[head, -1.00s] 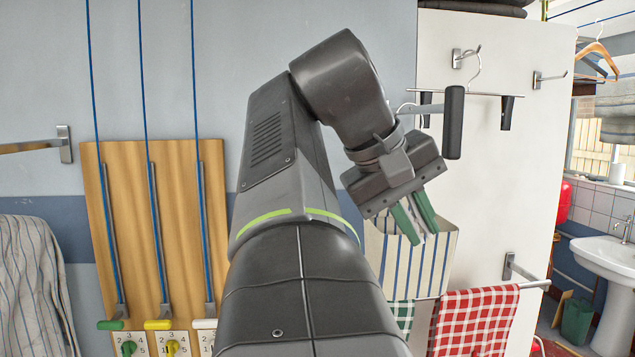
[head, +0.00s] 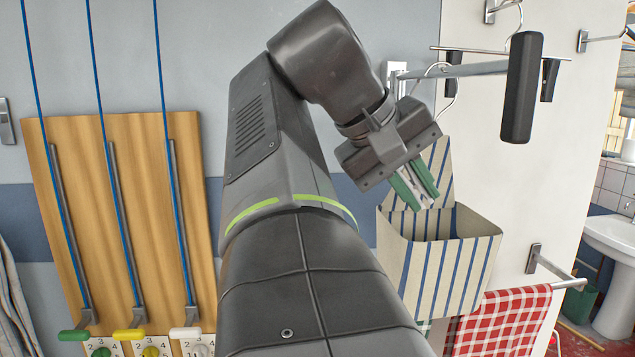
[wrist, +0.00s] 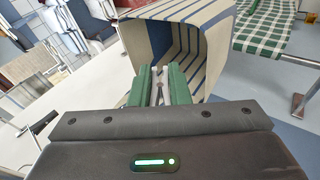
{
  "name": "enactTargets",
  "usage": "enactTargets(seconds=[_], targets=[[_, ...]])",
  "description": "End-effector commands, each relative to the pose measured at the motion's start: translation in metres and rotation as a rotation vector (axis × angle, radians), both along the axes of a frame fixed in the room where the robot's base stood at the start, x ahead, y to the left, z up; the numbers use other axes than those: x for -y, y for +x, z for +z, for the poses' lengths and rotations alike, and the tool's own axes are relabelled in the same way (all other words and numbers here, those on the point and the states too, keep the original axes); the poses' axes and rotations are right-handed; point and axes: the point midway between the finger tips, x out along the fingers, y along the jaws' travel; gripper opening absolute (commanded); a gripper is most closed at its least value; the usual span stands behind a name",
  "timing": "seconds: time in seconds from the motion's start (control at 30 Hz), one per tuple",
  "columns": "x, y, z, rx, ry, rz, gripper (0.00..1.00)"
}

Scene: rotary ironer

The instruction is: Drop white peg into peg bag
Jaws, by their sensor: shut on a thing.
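The peg bag (head: 448,268) is a cream cloth pouch with blue stripes, hanging by the wall with its mouth open upward. My gripper (head: 420,193) has green fingers and is tilted down at the bag's mouth, at its upper left. The fingers are shut on the white peg (wrist: 158,87), a slim pale piece between them in the wrist view.
A hanger with a dark grip (head: 522,88) hangs on a rail to the upper right. A red checked towel (head: 500,325) hangs below the bag. A wooden board (head: 125,220) with blue cords stands left. A sink (head: 612,240) is far right.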

Motion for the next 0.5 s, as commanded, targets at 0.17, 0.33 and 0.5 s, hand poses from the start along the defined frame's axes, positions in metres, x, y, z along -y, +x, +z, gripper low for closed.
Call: enactTargets(seconds=[0.17, 0.33, 0.5], targets=[[0.013, 0.005, -0.003, -0.001, 0.001, -0.006, 0.00], [0.029, 0.010, -0.006, -0.001, 0.000, -0.006, 0.00], [0.043, 0.016, -0.010, 0.000, 0.000, -0.004, 0.00]])
